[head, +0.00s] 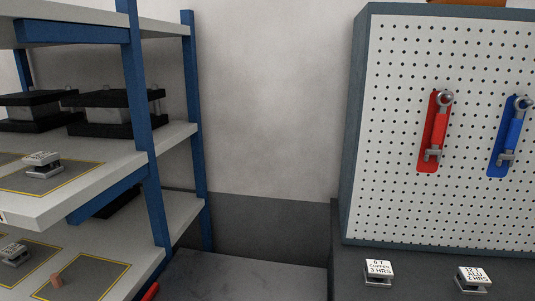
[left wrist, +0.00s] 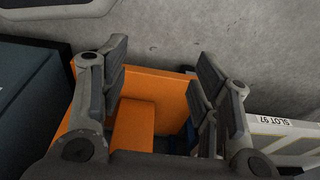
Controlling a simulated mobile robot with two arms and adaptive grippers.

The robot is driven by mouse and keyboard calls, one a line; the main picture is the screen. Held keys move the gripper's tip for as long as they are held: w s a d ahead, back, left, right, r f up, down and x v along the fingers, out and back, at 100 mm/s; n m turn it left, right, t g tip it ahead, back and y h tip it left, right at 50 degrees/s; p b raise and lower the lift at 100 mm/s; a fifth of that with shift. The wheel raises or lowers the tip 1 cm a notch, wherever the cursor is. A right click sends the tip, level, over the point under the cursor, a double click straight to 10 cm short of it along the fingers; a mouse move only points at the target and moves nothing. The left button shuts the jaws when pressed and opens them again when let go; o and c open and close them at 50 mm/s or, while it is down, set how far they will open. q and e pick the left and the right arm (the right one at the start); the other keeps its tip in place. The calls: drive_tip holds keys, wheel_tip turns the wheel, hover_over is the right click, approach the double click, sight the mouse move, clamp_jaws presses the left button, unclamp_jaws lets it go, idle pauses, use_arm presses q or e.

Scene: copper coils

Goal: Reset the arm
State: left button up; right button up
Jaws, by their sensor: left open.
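My left gripper (left wrist: 162,60) shows in the left wrist view with its two fingers spread apart. No object is seen clasped between them. An orange block-shaped thing (left wrist: 150,95) shows beyond and between the fingers; I cannot tell what it is. No gripper shows in the head view, and my right gripper is in neither view.
A blue-framed shelf rack (head: 155,200) holds black-plated fixtures (head: 106,112) at the left. A pegboard (head: 390,110) with a red tool (head: 437,130) and a blue tool (head: 510,135) stands at the right, above labelled blocks (head: 379,272). A "SLOT 97" edge (left wrist: 275,124) lies right of the fingers.

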use_arm(q)
drive_tip(key=s+a+f+g, duration=0.1)
drive_tip(key=s+a+f, duration=0.1)
drive_tip(key=s+f, duration=0.8)
drive_tip(key=s, duration=0.3)
drive_tip(key=shift+a, duration=0.2)
